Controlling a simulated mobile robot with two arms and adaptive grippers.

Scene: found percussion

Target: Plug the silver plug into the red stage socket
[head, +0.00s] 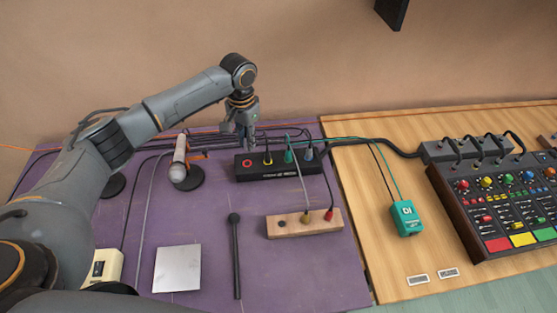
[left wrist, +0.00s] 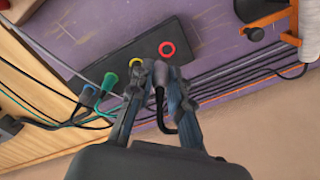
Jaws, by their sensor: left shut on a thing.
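My left gripper (head: 243,143) hangs over the back left of the black stage box (head: 278,174), close to its red socket (head: 248,163). The red socket shows as an empty ring in the left wrist view (left wrist: 167,48), just beyond the fingertips. The gripper (left wrist: 160,74) is shut on the silver plug (left wrist: 160,77), whose dark cable trails back between the fingers. The plug's tip is apart from the red ring in that view; its exact height over the box is hard to tell. My right gripper is not in view.
A microphone (head: 180,160) stands to the left. A wooden block (head: 285,226) with plugs lies in front. Cables run behind the box.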

